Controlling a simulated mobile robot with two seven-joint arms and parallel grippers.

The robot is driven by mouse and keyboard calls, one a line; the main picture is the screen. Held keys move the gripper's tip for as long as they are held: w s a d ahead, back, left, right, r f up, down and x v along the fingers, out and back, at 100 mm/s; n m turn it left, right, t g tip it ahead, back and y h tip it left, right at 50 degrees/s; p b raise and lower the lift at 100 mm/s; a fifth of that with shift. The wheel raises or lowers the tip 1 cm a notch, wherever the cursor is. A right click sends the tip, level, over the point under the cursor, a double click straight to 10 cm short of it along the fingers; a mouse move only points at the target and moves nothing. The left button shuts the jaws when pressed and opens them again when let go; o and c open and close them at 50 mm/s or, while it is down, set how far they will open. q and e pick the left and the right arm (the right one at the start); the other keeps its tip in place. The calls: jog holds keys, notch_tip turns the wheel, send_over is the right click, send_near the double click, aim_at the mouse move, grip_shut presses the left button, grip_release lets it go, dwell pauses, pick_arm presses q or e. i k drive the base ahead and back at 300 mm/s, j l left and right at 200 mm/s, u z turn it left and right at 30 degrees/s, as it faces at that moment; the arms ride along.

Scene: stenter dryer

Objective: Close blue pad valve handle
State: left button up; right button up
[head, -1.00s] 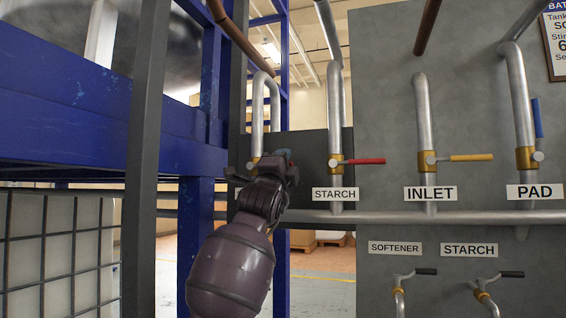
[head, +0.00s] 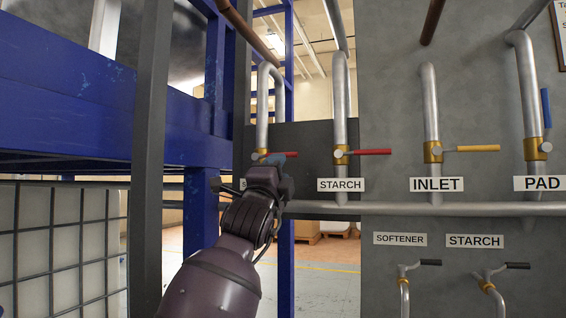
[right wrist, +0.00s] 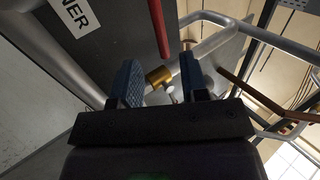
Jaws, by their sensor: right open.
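The blue pad valve handle (head: 546,108) is at the right edge of the head view. It stands upright beside its pipe, above the brass fitting (head: 537,149) and the PAD label (head: 540,183). My right gripper (head: 276,160) is far to its left, at the leftmost upper valve in the head view. In the right wrist view the right gripper (right wrist: 160,78) is open, with its two blue-padded fingers apart. A brass valve fitting (right wrist: 159,76) shows between or beyond the fingers; contact cannot be told. My left gripper is not in view.
A red starch handle (head: 370,152) and a yellow inlet handle (head: 478,148) stick out to the right between my gripper and the pad valve. Black-handled small taps (head: 430,262) are below. A blue frame (head: 100,120) and caged tank (head: 65,240) stand at left.

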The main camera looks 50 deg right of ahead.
aim_at(546, 147)
jog(key=k+j, duration=0.1)
jog(key=j, duration=0.25)
jog(key=k+j, duration=0.1)
jog(key=j, duration=0.25)
jog(key=k+j, duration=0.1)
jog(key=j, duration=0.6)
jog(key=k, duration=0.05)
